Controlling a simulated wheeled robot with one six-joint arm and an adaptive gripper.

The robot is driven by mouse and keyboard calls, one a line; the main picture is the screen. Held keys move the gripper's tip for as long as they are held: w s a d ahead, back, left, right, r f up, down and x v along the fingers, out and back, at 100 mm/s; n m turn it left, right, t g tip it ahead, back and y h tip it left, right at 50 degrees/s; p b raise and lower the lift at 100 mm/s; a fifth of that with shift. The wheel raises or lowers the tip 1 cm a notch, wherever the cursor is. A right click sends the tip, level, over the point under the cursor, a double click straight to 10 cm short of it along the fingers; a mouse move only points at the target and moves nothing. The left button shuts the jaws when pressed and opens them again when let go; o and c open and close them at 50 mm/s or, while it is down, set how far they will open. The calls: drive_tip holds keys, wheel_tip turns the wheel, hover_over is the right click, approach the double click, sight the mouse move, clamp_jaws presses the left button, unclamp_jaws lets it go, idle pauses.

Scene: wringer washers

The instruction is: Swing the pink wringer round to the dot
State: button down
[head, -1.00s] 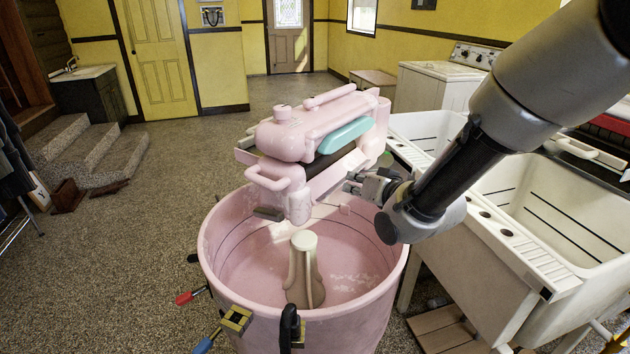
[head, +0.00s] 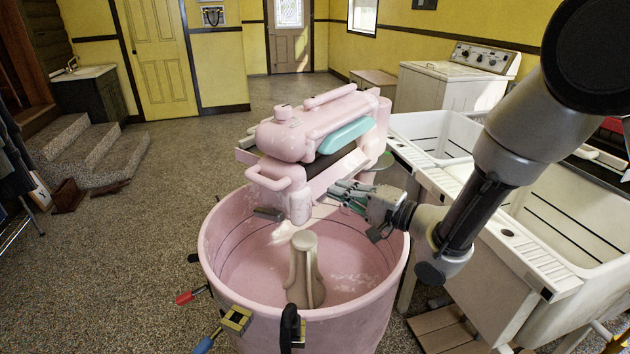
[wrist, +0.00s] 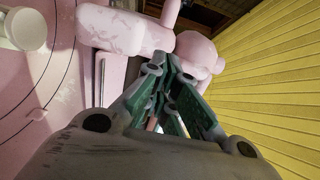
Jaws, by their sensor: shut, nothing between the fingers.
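The pink wringer (head: 300,135) sits above the pink tub (head: 235,265), lying from lower left to upper right, with a teal part on its side. Its pink loop handle (head: 275,180) faces the front left. My gripper (head: 335,190) is shut and empty, just right of the wringer's lower front end; I cannot tell whether it touches. In the wrist view, its green fingers (wrist: 172,72) point toward pink wringer parts (wrist: 195,50).
A beige agitator (head: 304,270) stands inside the tub. White laundry sinks (head: 525,245) stand close on the right, beneath my arm. A white washer (head: 455,80) is behind them.

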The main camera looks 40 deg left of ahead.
sight(305, 177)
drive_tip(key=a, duration=0.7)
drive_tip(key=shift+a, duration=0.3)
